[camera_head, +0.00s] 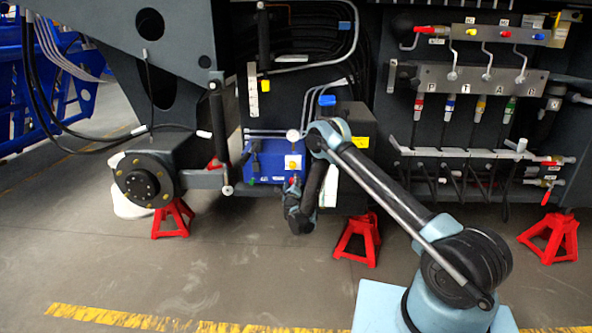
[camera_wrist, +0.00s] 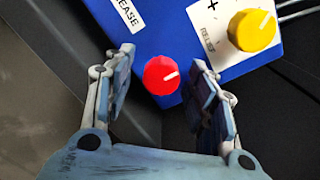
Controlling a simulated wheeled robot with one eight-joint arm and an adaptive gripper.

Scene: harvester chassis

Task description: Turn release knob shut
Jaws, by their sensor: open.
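A red knob (camera_wrist: 161,76) with a white pointer line sits at the lower edge of a blue box (camera_wrist: 170,30). Its line points to the upper right in the wrist view. A white label ending in "EASE" (camera_wrist: 127,14) is on the box above and left of it. My gripper (camera_wrist: 164,66) is open, with one finger on each side of the red knob and visible gaps between. In the head view, my gripper (camera_head: 294,192) is at the front of the blue box (camera_head: 264,165). There the red knob shows only as a tiny spot.
A yellow knob (camera_wrist: 252,30) with a plus sign beside it is close to my right finger. A dark round hub (camera_head: 148,180) stands left of the box. Red stands (camera_head: 358,240) are under the chassis. Hoses and valves (camera_head: 470,110) are at the right.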

